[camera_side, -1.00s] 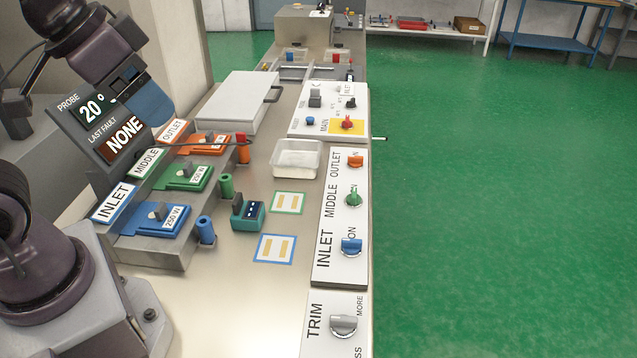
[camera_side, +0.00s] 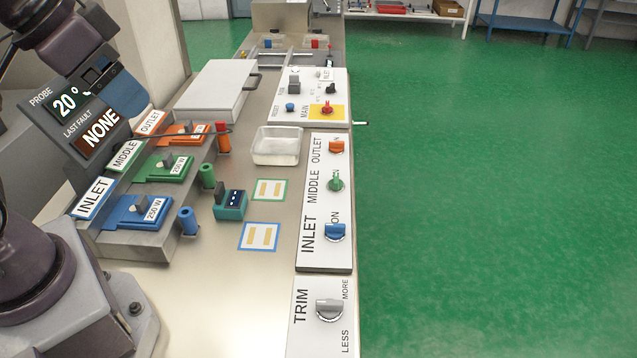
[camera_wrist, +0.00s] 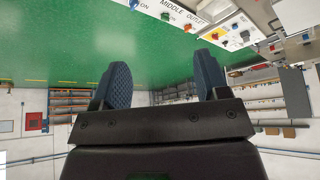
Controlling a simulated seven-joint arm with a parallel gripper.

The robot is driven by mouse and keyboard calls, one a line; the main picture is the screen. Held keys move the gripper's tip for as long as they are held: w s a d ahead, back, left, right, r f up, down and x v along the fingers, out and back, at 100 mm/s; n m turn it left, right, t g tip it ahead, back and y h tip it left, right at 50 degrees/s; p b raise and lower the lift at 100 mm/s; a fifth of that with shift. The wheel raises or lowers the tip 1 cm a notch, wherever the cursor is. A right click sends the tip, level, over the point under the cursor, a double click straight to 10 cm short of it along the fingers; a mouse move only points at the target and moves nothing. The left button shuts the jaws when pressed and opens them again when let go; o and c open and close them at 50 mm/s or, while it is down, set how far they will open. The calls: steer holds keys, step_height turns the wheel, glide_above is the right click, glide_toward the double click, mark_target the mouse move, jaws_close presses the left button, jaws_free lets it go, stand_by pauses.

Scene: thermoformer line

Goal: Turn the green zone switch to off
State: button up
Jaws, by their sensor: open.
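The green zone switch (camera_side: 336,184) is a small knob on the white zone panel (camera_side: 312,262), beside the word MIDDLE, between the orange OUTLET knob (camera_side: 337,147) and the blue INLET knob (camera_side: 335,231). An ON label sits by it, partly hidden; its exact pointing direction is too small to tell. In the wrist view the green switch (camera_wrist: 165,16) shows near the top edge, beyond the fingertips. My gripper (camera_wrist: 164,78) is open and empty, its two dark blue fingers wide apart and clear of the panel.
A grey TRIM knob (camera_side: 329,309) is nearest. Beyond the zone panel is the main panel with a red knob on yellow (camera_side: 327,108). A white tray (camera_side: 277,158), a teal device (camera_side: 230,204) and heater blocks (camera_side: 165,167) stand left. Green floor lies right, clear.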

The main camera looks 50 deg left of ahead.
steer(key=w+a+f+g, duration=0.1)
steer(key=w+f+g, duration=0.1)
steer(key=w+f, duration=0.1)
steer(key=m+h, duration=0.3)
steer(key=m, duration=0.6)
glide_toward(336, 177)
steer(key=x, duration=0.9)
steer(key=shift+f, duration=0.15)
steer(key=c, duration=0.9)
